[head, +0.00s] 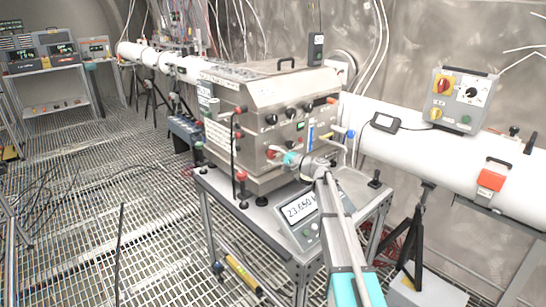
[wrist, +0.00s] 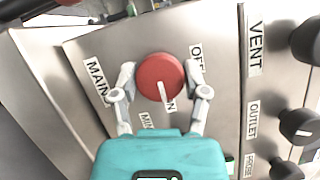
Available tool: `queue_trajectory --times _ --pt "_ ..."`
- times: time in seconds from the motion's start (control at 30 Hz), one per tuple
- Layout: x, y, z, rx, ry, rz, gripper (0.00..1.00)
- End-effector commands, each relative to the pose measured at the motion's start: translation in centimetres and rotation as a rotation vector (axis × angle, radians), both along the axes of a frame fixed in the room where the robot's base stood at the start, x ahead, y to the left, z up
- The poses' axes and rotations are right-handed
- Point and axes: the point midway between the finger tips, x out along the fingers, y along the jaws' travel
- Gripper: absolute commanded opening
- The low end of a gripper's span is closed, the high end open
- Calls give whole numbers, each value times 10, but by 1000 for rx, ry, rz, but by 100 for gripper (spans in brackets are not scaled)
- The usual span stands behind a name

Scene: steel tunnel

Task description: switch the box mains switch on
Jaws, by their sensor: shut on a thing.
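The box mains switch (wrist: 160,78) is a round red knob with a white pointer line, on the steel panel beside a MAINS label (wrist: 97,82). Its pointer points down in the wrist view, at the partly covered ON label (wrist: 171,105); the OFF label (wrist: 197,55) is at upper right. My gripper (wrist: 158,80) is shut on the knob, one finger on each side. In the head view my gripper (head: 290,159) is at the front of the steel box (head: 265,95), and its fingers are hard to make out there.
Black knobs (wrist: 299,126) by VENT and OUTLET labels lie to the right in the wrist view. A scale display (head: 299,208) stands on the cart below my arm. A grey control box (head: 458,100) and white pipe (head: 455,160) are at right. Grating floor is open at left.

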Motion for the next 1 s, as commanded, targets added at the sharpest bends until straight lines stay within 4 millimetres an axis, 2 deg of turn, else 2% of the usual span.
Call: queue_trajectory --times 0.2,0.23,0.4,1.0 --pt "1 0 0 2 2 -1 11" --pt "1 0 0 2 2 -1 61" --pt "0 0 0 2 1 -1 92" --pt "0 0 1 -22 -17 0 93"
